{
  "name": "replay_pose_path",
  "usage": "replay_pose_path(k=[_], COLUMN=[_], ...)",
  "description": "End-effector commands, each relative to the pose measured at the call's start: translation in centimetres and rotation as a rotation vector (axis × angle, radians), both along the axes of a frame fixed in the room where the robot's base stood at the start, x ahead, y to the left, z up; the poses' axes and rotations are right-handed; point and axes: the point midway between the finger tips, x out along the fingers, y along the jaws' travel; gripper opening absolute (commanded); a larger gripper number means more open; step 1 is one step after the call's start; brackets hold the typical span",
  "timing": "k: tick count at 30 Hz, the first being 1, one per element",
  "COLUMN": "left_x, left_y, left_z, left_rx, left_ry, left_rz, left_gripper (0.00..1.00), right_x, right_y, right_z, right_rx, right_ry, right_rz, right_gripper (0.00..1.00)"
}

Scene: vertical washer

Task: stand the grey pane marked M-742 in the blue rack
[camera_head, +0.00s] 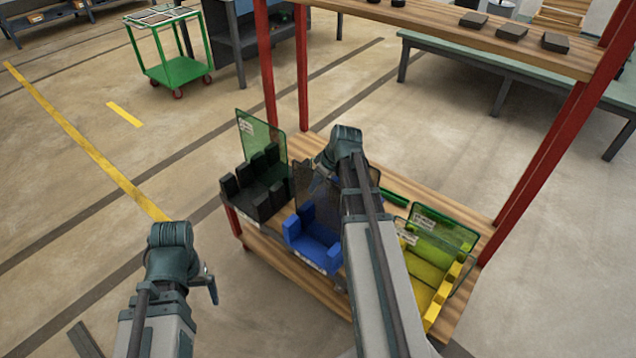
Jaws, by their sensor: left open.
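A dark grey see-through pane (312,192) is upright at the blue rack (318,246), at its back side. My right arm covers its right part, and no M-742 mark can be read on it. My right gripper (318,184) points down at the pane's upper edge. Its fingers are small and partly lost against the pane, so I cannot tell whether they grip it. Whether the pane's lower edge is seated in the rack is also unclear. My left gripper (211,287) is open and empty, left of the wooden shelf and apart from the racks.
A black rack (262,195) with a green pane (262,138) stands left of the blue rack. A yellow rack (428,290) with a green pane (440,232) stands right. Red posts (535,165) carry an upper shelf (450,30).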

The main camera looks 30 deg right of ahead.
Motion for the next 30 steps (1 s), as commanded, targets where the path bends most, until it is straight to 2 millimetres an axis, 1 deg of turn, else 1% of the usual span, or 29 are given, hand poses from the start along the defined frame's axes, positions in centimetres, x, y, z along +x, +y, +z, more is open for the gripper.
replay_pose_path(k=[8,14,20,30], left_x=[0.0,0.0,0.0,0.0], left_y=[0.0,0.0,0.0,0.0], left_z=[0.2,1.6,4.2,9.4], left_rx=[0.000,0.000,0.000,0.000], left_ry=[0.000,0.000,0.000,0.000], left_rz=[0.000,0.000,0.000,0.000], left_gripper=[0.95,0.95,0.95,0.95], right_x=[-0.1,-0.6,-1.5,-3.4], right_y=[0.0,-0.2,-0.5,-1.3], right_z=[0.2,1.6,4.2,9.4], right_rx=[-0.001,0.000,0.000,0.000], right_ry=[0.002,0.001,0.001,0.001], right_rz=[0.000,-0.001,0.000,0.000], right_gripper=[0.42,0.42,0.42,0.42])
